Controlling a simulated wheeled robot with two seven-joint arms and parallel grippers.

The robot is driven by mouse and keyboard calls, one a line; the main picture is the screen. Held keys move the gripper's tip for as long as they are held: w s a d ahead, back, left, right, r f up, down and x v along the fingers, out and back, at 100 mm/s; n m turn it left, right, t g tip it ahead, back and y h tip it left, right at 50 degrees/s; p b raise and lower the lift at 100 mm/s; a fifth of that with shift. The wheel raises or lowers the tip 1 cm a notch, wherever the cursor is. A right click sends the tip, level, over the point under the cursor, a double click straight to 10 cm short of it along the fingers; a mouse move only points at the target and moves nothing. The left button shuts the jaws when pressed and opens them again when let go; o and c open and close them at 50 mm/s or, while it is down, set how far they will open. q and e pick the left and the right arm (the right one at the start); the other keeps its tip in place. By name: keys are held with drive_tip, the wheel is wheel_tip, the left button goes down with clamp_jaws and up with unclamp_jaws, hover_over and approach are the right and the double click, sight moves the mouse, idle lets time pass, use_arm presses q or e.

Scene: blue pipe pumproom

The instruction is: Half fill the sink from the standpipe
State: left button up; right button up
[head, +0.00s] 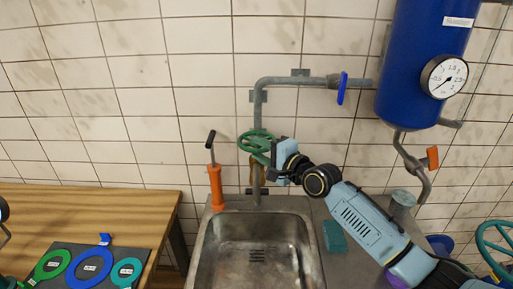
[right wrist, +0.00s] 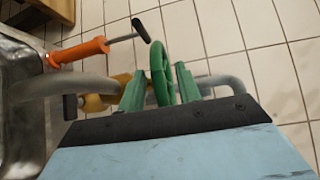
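The steel sink (head: 275,229) is below the standpipe (head: 257,105), and I see no water in it or falling into it. A green handwheel (head: 255,139) sits on the standpipe above the sink's back edge. My right gripper (head: 277,155) is at the handwheel's right side. In the right wrist view, the two green fingers of my right gripper (right wrist: 160,80) stand close on either side of the handwheel's rim (right wrist: 160,60) and appear shut on it. The spout is mostly hidden.
An orange-handled pump (head: 215,185) stands left of the standpipe. A blue valve handle (head: 343,88) is on the upper pipe by a blue tank (head: 422,60) with a gauge (head: 444,77). A wooden table (head: 90,208) with coloured rings stands left. A green sponge (head: 335,236) lies right of the sink.

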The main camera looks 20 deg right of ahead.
drive_tip(key=shift+x, duration=0.85)
clamp_jaws()
